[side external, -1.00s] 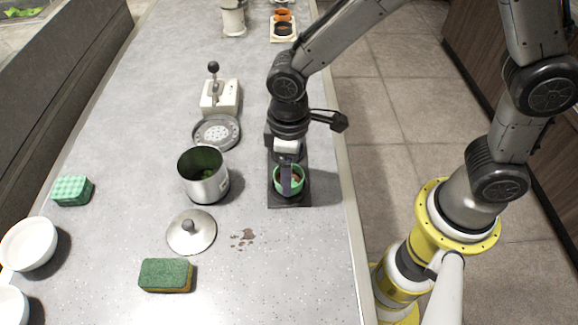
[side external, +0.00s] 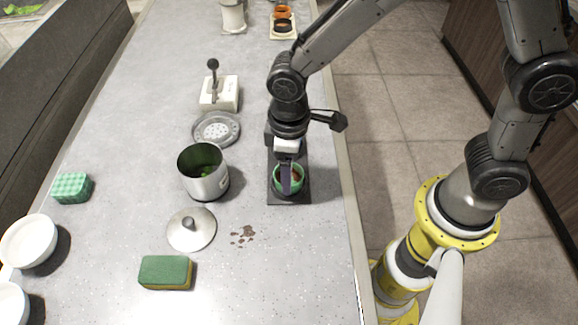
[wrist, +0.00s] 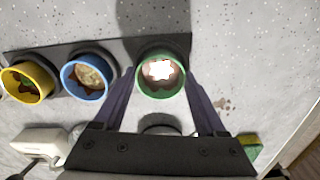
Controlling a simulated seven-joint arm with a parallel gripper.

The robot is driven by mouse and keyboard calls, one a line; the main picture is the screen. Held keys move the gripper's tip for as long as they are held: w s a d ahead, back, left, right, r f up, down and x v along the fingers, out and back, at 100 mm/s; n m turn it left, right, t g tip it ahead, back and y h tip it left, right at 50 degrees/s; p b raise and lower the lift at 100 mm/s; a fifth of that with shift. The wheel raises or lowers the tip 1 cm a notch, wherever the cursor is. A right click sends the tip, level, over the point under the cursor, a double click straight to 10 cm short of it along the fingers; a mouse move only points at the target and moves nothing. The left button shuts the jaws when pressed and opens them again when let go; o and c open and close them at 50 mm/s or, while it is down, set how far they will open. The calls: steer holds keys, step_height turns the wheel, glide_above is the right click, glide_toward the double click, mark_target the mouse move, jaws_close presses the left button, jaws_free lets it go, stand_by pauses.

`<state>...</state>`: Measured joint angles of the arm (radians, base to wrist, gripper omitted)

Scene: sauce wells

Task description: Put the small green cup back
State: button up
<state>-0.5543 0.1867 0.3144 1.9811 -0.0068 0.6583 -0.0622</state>
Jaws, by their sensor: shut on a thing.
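The small green cup (side external: 277,185) is at the near end of the dark rack (side external: 290,200) in the side view, with reddish contents. My gripper (side external: 288,188) points down and is shut on the green cup. In the wrist view the green cup (wrist: 160,97) is between my two fingers (wrist: 160,80), over the right end of the dark rack (wrist: 115,47). I cannot tell whether it sits fully down in its well. A blue cup (wrist: 68,85) and a yellow cup (wrist: 8,88) stand in the rack to its left; my arm hides them in the side view.
A metal pot (side external: 211,187), its lid (side external: 190,232), a round grey drip plate (side external: 230,137) and a white lever box (side external: 222,100) stand left of the rack. A green-yellow sponge (side external: 165,271) lies nearer, by a brown spill (side external: 243,235). The counter's right edge is close.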

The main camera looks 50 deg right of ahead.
steer(key=shift+f, duration=0.2)
steer(key=o, duration=1.3)
steer(key=shift+r, duration=0.1)
steer(key=shift+r, duration=3.9)
